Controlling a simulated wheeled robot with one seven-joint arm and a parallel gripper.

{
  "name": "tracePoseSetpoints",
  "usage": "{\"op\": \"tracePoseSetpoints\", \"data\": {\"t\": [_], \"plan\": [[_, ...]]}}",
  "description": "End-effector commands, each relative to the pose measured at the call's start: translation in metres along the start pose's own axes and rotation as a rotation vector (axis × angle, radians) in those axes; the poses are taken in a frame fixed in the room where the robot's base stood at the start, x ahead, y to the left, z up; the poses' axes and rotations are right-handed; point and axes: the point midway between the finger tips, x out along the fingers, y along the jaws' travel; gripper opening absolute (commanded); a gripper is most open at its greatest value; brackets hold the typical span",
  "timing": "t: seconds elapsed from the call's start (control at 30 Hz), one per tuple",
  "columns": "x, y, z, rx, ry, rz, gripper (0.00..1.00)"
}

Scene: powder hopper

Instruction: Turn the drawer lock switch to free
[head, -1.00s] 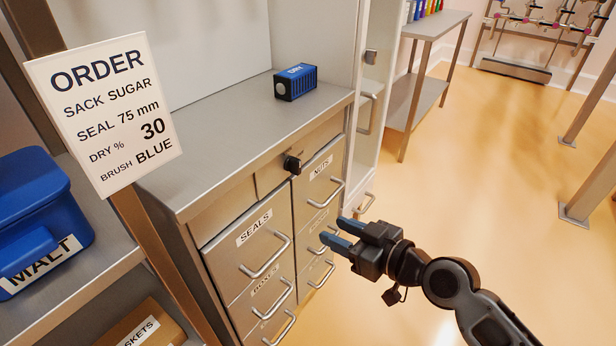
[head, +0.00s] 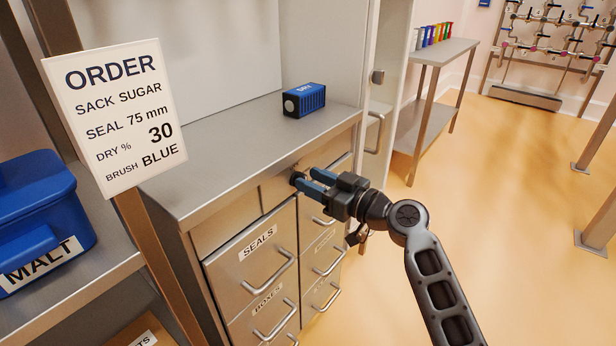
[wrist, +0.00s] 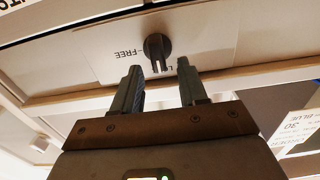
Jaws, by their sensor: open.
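The drawer lock switch is a black knob (wrist: 157,46) on a plate on the cabinet front. In the wrist view it lies just beyond my two fingertips, roughly between them. The word FREE (wrist: 128,53) is printed beside it; another label below it is mostly hidden. In the head view the knob (head: 297,178) shows at the tips of my gripper (head: 310,182). My gripper is open, with its blue-grey fingers pointing at the knob. I cannot tell whether either finger touches it.
Labelled drawers with bar handles, such as SEALS (head: 258,243), lie below the switch. A blue DRY box (head: 304,100) stands on the cabinet top. An order sign (head: 115,115) and a blue MALT bin (head: 40,215) are at left.

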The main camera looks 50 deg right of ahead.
Motion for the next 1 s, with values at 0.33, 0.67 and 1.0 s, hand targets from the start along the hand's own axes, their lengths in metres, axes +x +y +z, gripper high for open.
{"op": "tracePoseSetpoints", "data": {"t": [0.33, 0.67, 1.0], "plan": [[0.018, 0.0, 0.0, -0.001, 0.001, 0.002, 0.43], [0.018, 0.0, 0.0, 0.0, 0.0, 0.002, 0.25], [0.018, 0.0, 0.0, 0.005, 0.0, 0.001, 0.07]]}}
